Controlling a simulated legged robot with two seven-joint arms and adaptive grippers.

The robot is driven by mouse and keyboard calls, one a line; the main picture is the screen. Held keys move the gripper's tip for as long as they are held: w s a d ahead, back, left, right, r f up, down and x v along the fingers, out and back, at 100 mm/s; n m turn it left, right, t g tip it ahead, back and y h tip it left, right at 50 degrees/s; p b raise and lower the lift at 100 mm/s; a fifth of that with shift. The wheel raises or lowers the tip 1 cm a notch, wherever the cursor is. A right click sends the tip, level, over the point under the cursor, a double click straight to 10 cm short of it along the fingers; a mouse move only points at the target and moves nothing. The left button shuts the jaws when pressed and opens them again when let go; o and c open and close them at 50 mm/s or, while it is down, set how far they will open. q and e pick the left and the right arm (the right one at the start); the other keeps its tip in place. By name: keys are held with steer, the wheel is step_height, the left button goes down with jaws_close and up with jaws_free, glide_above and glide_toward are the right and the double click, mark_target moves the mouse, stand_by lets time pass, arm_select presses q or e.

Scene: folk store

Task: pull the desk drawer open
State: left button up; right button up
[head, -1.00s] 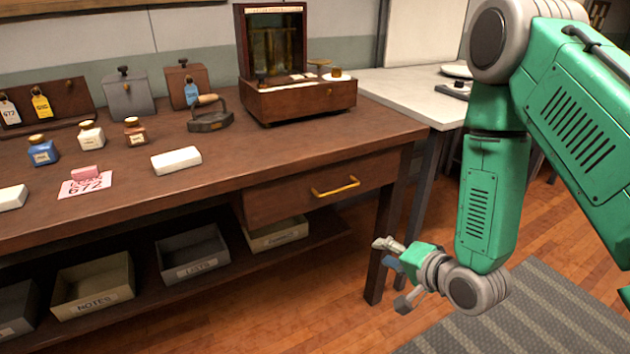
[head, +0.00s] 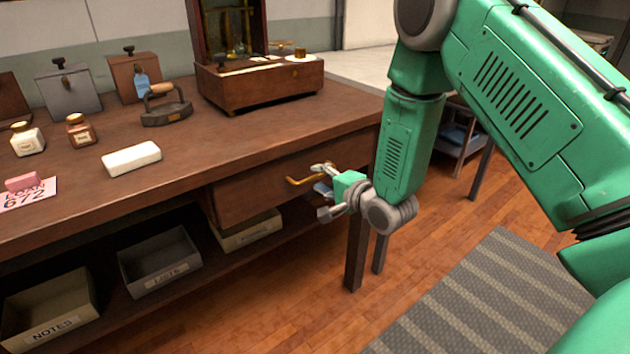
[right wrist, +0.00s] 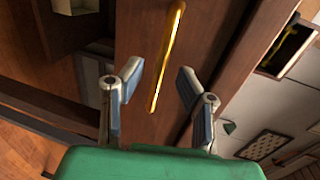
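The desk drawer (head: 255,189) is a brown wooden front under the right part of the desk top, and it looks closed. Its brass bar handle (head: 304,181) shows in the head view. In the right wrist view the handle (right wrist: 165,60) lies ahead, between the lines of the two fingers. My right gripper (head: 321,190) is open and empty, close to the handle's right end in the head view. Its fingers (right wrist: 158,92) stand apart in the right wrist view, and I cannot tell whether they touch the handle. My left gripper is not in view.
The desk top (head: 230,140) holds an iron (head: 167,106), a white block (head: 131,158) and a wooden case (head: 262,82). Trays (head: 160,262) stand on the shelf below. A desk leg (head: 356,250) is beneath my right gripper. The floor in front is clear.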

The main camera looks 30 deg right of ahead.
steer(key=shift+x, duration=0.95)
steer(key=shift+w+d+f, duration=0.15)
steer(key=shift+d, duration=0.3)
steer(key=shift+a, duration=0.2)
jaws_close()
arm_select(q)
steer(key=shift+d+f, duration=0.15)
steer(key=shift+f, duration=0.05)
